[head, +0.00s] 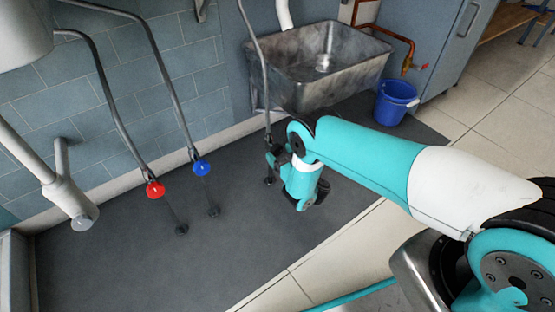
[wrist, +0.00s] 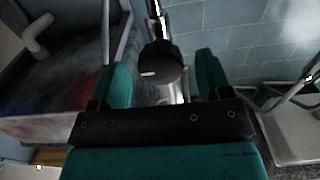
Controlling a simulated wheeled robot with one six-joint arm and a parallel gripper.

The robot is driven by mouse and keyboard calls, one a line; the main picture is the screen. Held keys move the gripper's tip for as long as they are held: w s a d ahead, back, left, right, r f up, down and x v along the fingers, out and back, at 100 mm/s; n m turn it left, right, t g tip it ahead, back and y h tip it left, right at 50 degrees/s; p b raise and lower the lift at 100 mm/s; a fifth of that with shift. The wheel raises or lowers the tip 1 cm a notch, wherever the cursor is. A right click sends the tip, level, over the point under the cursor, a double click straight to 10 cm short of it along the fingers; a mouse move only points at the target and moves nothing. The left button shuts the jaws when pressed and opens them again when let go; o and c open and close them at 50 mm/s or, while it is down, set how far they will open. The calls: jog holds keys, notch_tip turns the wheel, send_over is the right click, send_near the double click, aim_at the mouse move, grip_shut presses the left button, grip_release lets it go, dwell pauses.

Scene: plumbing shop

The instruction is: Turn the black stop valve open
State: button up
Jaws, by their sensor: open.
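The black stop valve's round knob (wrist: 160,64) shows in the wrist view, with a short pale mark on its face. It lies between the two teal fingers of my gripper, with a gap on each side. My gripper (head: 274,158) is open at the foot of the rightmost grey pipe in the head view. There my gripper and wrist hide most of the black knob. I cannot tell how far the valve is turned.
A red valve knob (head: 155,190) and a blue valve knob (head: 202,168) sit on pipes to the left. A metal sink (head: 290,88) is on the wall behind my gripper. A blue bucket (head: 396,104) stands to its right. The dark floor mat (head: 130,270) is clear in front.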

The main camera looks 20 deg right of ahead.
jog(key=b, duration=0.2)
jog(key=w+b, duration=0.1)
jog(key=shift+w+a+f+b, duration=0.15)
jog(key=shift+a+f+b, duration=0.1)
jog(key=shift+f+b, duration=0.1)
jog(key=shift+w+a+r+b, duration=0.1)
jog(key=shift+w+r+b, duration=0.15)
jog(key=shift+b, duration=0.7)
jog(key=shift+r, duration=0.15)
jog(key=shift+c, duration=0.4)
jog(key=c, duration=0.8)
